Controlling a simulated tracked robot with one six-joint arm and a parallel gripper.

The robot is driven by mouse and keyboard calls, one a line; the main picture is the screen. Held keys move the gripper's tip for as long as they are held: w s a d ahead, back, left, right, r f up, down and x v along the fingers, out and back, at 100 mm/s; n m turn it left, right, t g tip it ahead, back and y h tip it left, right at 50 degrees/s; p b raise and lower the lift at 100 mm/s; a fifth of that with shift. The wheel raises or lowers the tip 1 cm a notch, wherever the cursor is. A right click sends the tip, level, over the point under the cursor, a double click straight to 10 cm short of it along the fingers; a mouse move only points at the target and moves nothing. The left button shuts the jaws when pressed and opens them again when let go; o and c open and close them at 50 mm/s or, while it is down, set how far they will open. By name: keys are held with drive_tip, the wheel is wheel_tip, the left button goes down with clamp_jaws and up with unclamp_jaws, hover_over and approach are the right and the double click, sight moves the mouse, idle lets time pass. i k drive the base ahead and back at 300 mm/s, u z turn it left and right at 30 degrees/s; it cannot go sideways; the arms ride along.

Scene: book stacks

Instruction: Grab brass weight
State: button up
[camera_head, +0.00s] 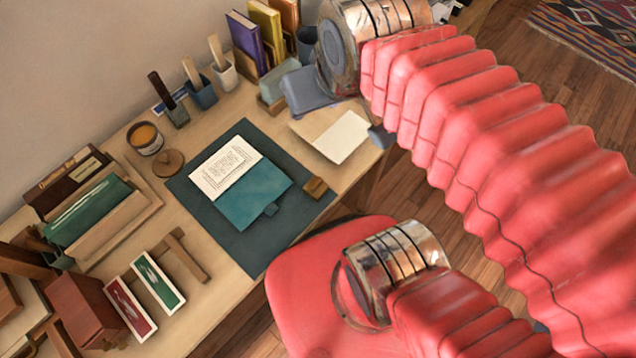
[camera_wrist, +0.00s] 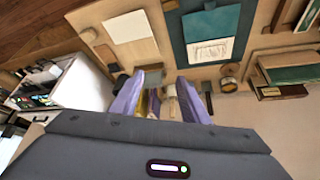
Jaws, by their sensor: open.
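A small brass-brown block, which looks like the brass weight (camera_head: 315,187), sits at the right edge of the dark teal desk mat (camera_head: 240,245). It is right of the teal folder (camera_head: 252,196) with a printed page. I cannot make it out clearly in the wrist view. My gripper shows in the wrist view (camera_wrist: 160,88) with its two lavender fingers spread apart and nothing held between them. It is above the back part of the desk, away from the block.
A tin (camera_head: 145,138), a wooden disc (camera_head: 169,163) and wooden racks are at left. A red chair (camera_head: 300,285) stands at the desk's front.

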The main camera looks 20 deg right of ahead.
sight(315, 188)
drive_tip(key=u, duration=0.05)
drive_tip(key=k, duration=0.45)
drive_tip(key=u, duration=0.7)
drive_tip(key=k, duration=0.7)
drive_tip(key=u, duration=0.5)
